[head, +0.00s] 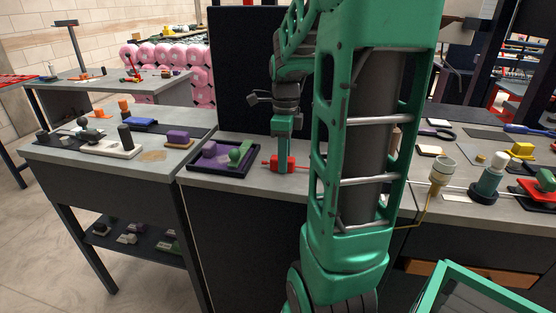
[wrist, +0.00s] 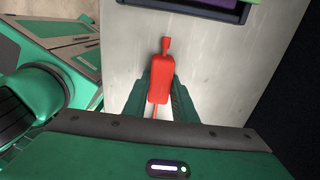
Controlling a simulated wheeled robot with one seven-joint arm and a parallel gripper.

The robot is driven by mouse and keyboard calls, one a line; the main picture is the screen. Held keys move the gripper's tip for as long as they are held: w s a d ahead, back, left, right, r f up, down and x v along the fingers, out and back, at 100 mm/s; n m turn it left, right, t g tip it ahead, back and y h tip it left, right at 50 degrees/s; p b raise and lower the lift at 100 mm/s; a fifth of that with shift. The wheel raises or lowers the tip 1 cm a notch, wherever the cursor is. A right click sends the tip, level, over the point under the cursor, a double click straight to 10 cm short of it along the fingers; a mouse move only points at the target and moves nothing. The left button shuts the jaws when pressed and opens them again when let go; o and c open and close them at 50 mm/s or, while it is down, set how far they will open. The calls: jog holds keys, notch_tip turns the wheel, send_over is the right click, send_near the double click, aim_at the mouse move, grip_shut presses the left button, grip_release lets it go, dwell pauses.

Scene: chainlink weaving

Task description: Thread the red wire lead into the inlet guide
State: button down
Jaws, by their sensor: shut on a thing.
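The red wire lead (head: 270,163) is a small red block with a narrow tip pointing left in the head view. It sits low at the bench top; I cannot tell whether it touches the surface. My gripper (head: 284,168) comes down on it from above and is shut on it. In the wrist view, the red lead (wrist: 161,75) lies between the two green fingers of my gripper (wrist: 159,95), its tip toward the top. A cream funnel-like piece (head: 442,172) at the right may be the inlet guide; I cannot tell for sure. My arm hides the bench between them.
A dark tray (head: 216,171) with purple and green parts stands just left of the lead; its edge (wrist: 222,12) shows in the wrist view. A dark panel (head: 245,75) rises behind.

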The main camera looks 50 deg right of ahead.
jog(key=shift+s+d, duration=0.3)
jog(key=shift+s, duration=0.2)
jog(key=shift+s+d, duration=0.3)
jog(key=shift+s, duration=0.2)
jog(key=c, duration=1.4)
grip_release()
jog(key=shift+r, duration=0.1)
notch_tip(320, 180, up, 10)
jog(key=shift+r, duration=0.25)
jog(key=s+a+f+n, duration=0.2)
jog(key=n, duration=0.2)
jog(key=s+a+f+n, duration=0.1)
jog(key=s+a+n, duration=0.1)
jog(key=a+n, duration=0.1)
jog(key=s+a+f+n, duration=0.2)
jog(key=n, duration=0.2)
jog(key=shift+a+f+n, duration=0.3)
jog(key=shift+a+n, duration=0.05)
jog(key=shift+n, duration=0.05)
jog(key=s+a+f+n, duration=0.2)
jog(key=n, duration=0.2)
jog(key=s+a+f+n, duration=0.2)
jog(key=n, duration=0.1)
jog(key=s+a+f+n, duration=0.1)
jog(key=s+f+n, duration=0.1)
jog(key=s+n, duration=0.1)
jog(key=shift+a+f+n, duration=0.25)
jog(key=shift+a+n, duration=0.15)
jog(key=shift+n, duration=0.4)
